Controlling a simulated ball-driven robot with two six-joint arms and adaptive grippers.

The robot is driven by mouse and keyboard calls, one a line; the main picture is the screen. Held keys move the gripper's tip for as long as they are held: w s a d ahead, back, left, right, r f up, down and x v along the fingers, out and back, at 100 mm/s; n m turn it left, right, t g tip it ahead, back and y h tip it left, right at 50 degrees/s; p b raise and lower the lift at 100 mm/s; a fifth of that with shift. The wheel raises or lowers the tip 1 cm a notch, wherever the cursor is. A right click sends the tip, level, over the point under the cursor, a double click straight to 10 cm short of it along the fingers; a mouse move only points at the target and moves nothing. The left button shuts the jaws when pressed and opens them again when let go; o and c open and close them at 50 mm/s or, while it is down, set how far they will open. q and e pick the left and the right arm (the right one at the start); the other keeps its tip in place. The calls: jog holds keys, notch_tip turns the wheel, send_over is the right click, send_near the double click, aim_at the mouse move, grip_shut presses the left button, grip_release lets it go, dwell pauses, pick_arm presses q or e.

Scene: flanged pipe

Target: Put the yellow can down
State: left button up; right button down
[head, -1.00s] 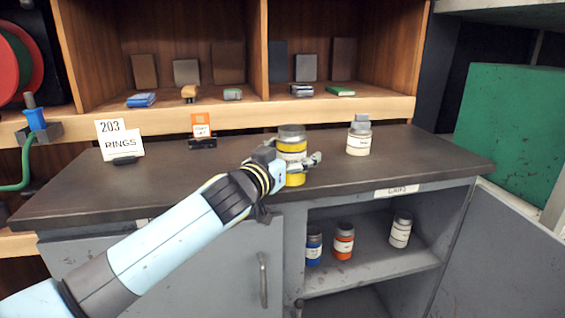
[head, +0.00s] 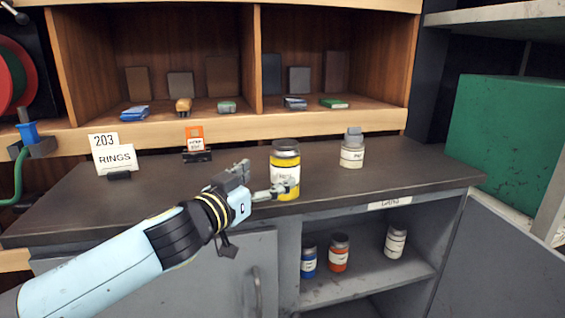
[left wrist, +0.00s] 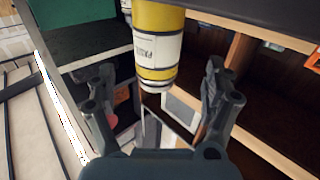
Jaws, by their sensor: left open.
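The yellow can (head: 285,168), with a white label and grey lid, stands upright on the dark countertop (head: 225,180). My left gripper (head: 262,178) is open just to the left of the can, its fingers pointing toward it. One fingertip overlaps the can's lower edge in the head view; I cannot tell whether it touches. In the left wrist view, the can (left wrist: 157,45) shows beyond and between the two spread fingers (left wrist: 160,85). My right gripper is not in view.
A white jar (head: 352,150) stands on the counter to the right. A RINGS sign (head: 115,158) and an orange card (head: 195,140) stand to the left. Blue, orange and white cans (head: 338,255) sit in the open cabinet below. A wooden shelf (head: 230,120) runs behind.

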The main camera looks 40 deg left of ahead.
aim_at(287, 166)
pick_arm(q)
jog(key=w+p, duration=0.1)
jog(key=w, duration=0.1)
jog(key=shift+w+a, duration=0.1)
jog(key=shift+w, duration=0.3)
jog(key=w, duration=0.2)
jog(key=w+p, duration=0.1)
jog(key=w, duration=0.2)
jog(key=shift+f+p, duration=0.2)
jog(key=shift+p, duration=0.1)
grip_shut()
jog(key=shift+r, duration=0.15)
